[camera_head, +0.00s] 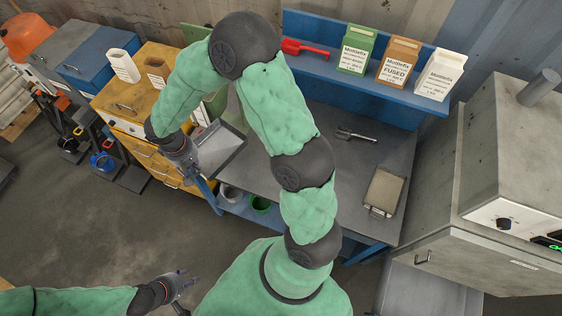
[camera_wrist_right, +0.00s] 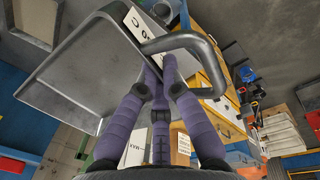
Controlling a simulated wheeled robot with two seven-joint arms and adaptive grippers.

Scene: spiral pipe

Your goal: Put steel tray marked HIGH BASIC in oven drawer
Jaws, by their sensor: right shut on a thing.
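A steel tray (camera_head: 226,152) hangs tilted at the left end of the workbench, held by my right gripper (camera_head: 190,172). In the right wrist view the purple fingers (camera_wrist_right: 165,75) are closed around the bent bar handle of this grey tray (camera_wrist_right: 75,75). A white label (camera_wrist_right: 138,28) on it shows only partly, so its full marking cannot be read. A second tray (camera_head: 384,190) lies flat on the workbench, with no readable marking. The oven (camera_head: 520,140) stands at the right, with a handled front below its knob. My left gripper (camera_head: 180,288) is empty, fingers apart, low over the floor.
The workbench (camera_head: 345,160) bears a scoop-like tool (camera_head: 355,135). Its blue shelf (camera_head: 330,68) holds a red scoop (camera_head: 305,48) and several boxes. A yellow drawer cabinet (camera_head: 150,80) stands at left. A grey open surface (camera_head: 420,290) lies below the oven front. The floor at lower left is clear.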

